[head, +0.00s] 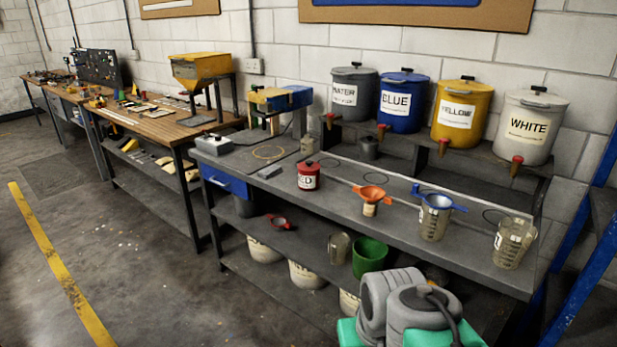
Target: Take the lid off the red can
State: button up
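The red can (308,180) stands upright on the grey workbench (340,205), left of the middle of its top. It has a white label with dark lettering. Its red lid (309,166) is on top, with a small dark knob. Nothing touches the can. Grey and teal parts of my own arm show at the bottom right, apart from the can. I cannot make out my gripper's fingers.
An orange funnel (370,193) on a small container and a jug with a blue strainer (436,205) stand right of the can. Another measuring jug (513,245) is near the right end. Labelled drums, including a blue one (403,103), stand behind. Bench space around the can is clear.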

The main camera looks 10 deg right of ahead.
aim_at(308, 166)
jog(key=u, duration=0.05)
jog(key=i, duration=0.35)
jog(key=u, duration=0.7)
jog(key=i, duration=2.6)
jog(key=u, duration=0.35)
